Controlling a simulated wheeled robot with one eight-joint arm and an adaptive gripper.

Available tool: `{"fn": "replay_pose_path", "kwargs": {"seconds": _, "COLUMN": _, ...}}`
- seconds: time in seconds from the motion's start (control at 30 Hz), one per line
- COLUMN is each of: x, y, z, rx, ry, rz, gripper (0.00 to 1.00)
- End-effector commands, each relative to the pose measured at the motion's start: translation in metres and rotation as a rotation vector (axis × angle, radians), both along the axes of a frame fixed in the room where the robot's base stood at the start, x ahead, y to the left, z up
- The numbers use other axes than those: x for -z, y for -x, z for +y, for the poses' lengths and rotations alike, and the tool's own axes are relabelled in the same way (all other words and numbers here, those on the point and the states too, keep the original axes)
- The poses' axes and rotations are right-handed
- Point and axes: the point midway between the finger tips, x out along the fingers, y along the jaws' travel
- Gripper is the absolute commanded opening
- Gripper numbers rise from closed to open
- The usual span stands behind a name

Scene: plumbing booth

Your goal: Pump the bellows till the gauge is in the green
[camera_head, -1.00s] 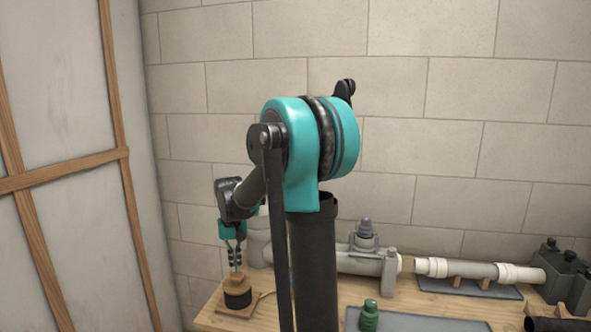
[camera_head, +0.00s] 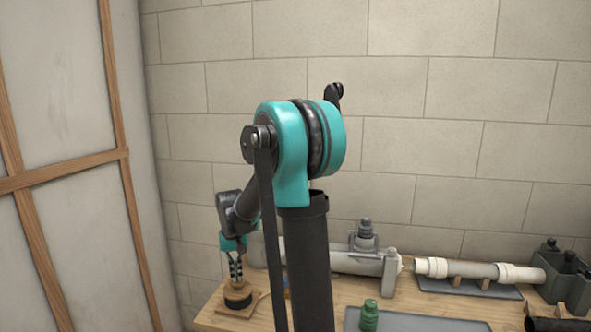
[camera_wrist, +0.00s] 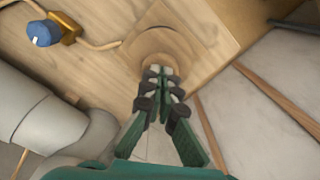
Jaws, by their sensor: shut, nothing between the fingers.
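The bellows (camera_head: 237,299) stands at the left end of the workbench, with a wooden top, a dark body and a wooden base. It looks squashed low. In the wrist view its round wooden top (camera_wrist: 183,52) lies under my fingertips. My gripper (camera_head: 237,281) points down with its fingers closed together and empty. Its tips (camera_wrist: 159,72) appear to touch a small round wooden knob on the bellows' top. I cannot make out a gauge dial or a green zone in either view.
A grey pipe (camera_head: 352,261) with a valve runs along the back of the bench. A blue-capped brass fitting (camera_wrist: 42,33) with a thin tube sits beside the bellows. A green bottle-shaped object (camera_head: 369,314) stands on a grey mat. Dark green containers (camera_head: 566,275) are at the right.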

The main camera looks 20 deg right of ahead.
Motion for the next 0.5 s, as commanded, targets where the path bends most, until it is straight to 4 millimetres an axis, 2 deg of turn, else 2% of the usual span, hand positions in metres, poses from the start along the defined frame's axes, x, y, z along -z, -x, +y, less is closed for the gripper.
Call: {"fn": "replay_pose_path", "kwargs": {"seconds": 0.5, "x": -0.032, "y": 0.0, "z": 0.0, "rx": 0.0, "ry": 0.0, "rz": -0.001, "gripper": 0.0}}
